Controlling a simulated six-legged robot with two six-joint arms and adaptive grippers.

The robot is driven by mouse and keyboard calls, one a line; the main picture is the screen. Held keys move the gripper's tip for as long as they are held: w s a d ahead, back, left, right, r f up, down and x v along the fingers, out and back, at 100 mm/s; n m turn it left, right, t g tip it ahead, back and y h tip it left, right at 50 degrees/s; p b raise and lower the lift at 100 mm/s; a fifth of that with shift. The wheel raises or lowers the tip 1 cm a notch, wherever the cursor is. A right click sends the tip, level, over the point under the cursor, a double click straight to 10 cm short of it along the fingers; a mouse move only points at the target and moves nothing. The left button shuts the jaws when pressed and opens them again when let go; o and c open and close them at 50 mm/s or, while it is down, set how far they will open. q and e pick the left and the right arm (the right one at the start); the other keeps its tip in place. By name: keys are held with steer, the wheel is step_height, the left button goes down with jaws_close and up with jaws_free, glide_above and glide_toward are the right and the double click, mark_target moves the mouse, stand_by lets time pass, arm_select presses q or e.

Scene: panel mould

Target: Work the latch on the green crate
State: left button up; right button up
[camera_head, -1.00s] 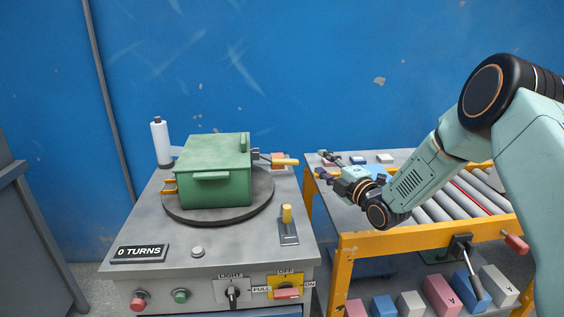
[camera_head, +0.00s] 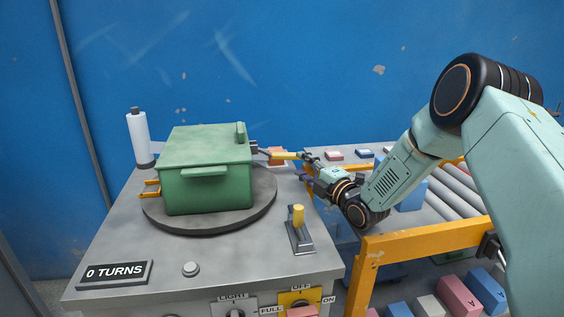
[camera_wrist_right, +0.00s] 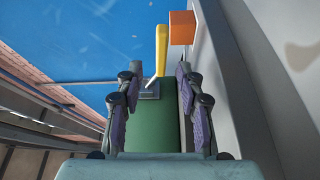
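The green crate (camera_head: 207,185) sits with its lid down on a dark round turntable (camera_head: 215,227). A latch with a yellow handle (camera_head: 284,155) sticks out to the right from its right side. My right gripper (camera_head: 302,166) is open, by the free end of this handle. In the right wrist view the yellow handle (camera_wrist_right: 161,48) shows ahead, between the lines of the open fingers (camera_wrist_right: 155,90), with green crate wall (camera_wrist_right: 152,132) below. Nothing is clearly held, and contact with the handle cannot be told. My left gripper is out of view.
A yellow-topped lever (camera_head: 298,216) and a grey button (camera_head: 190,269) stand on the bench near the turntable. A white bottle (camera_head: 139,140) stands behind left. A "0 TURNS" sign (camera_head: 114,273) lies at the front. A yellow-framed roller conveyor (camera_head: 417,240) is at right.

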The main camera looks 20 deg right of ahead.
mark_target(292, 159)
steer(key=shift+w+d+f, duration=0.2)
steer(key=shift+w, duration=0.3)
steer(key=w, duration=0.1)
steer(key=w+b, duration=0.1)
steer(key=w, duration=0.1)
steer(key=w+b, duration=0.1)
steer(key=shift+w+a+f, duration=0.1)
steer(key=shift+w+a, duration=0.3)
steer(key=shift+w, duration=0.35)
steer(key=shift+w+a+r+b, duration=0.25)
steer(key=shift+w+r+b, duration=0.1)
steer(key=shift+w+b, duration=0.1)
steer(key=shift+w+d+f, duration=0.1)
steer(key=shift+w+f, duration=0.05)
steer(key=shift+w, duration=0.05)
steer(key=shift+s, duration=0.15)
steer(key=c, duration=0.3)
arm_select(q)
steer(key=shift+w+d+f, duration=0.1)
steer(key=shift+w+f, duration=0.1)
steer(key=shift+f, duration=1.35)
arm_select(e)
jaws_close()
